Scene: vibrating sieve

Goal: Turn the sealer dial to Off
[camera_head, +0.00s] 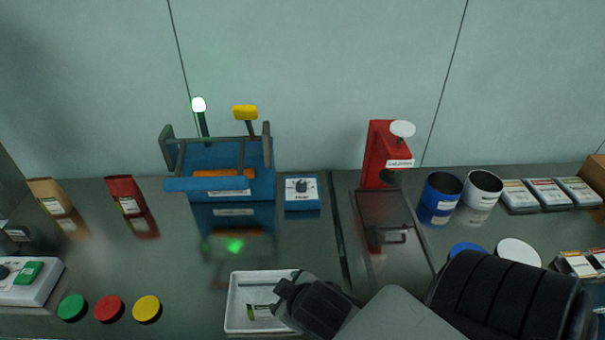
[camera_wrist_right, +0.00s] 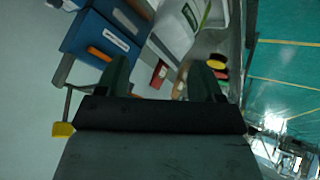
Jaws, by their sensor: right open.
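The dial is a dark knob (camera_head: 301,185) on the white top of a small blue box (camera_head: 302,205), right of the blue sealer (camera_head: 235,187). Its small markings and setting are too blurred to read. My right arm comes in from the lower right in the head view, its dark gripper end (camera_head: 308,306) over the white tray's right side, nearer me than the dial. In the right wrist view my right gripper (camera_wrist_right: 163,78) has its fingers apart with nothing between them. The sealer (camera_wrist_right: 100,38) shows there at upper left; I cannot make out the dial. My left gripper is not in view.
A white tray (camera_head: 234,305) lies at front centre. A red press (camera_head: 386,150) stands right of the dial box, with blue (camera_head: 436,200) and white (camera_head: 482,192) cups beyond. Pouches stand at left, coloured discs in front. Bench between tray and dial box is clear.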

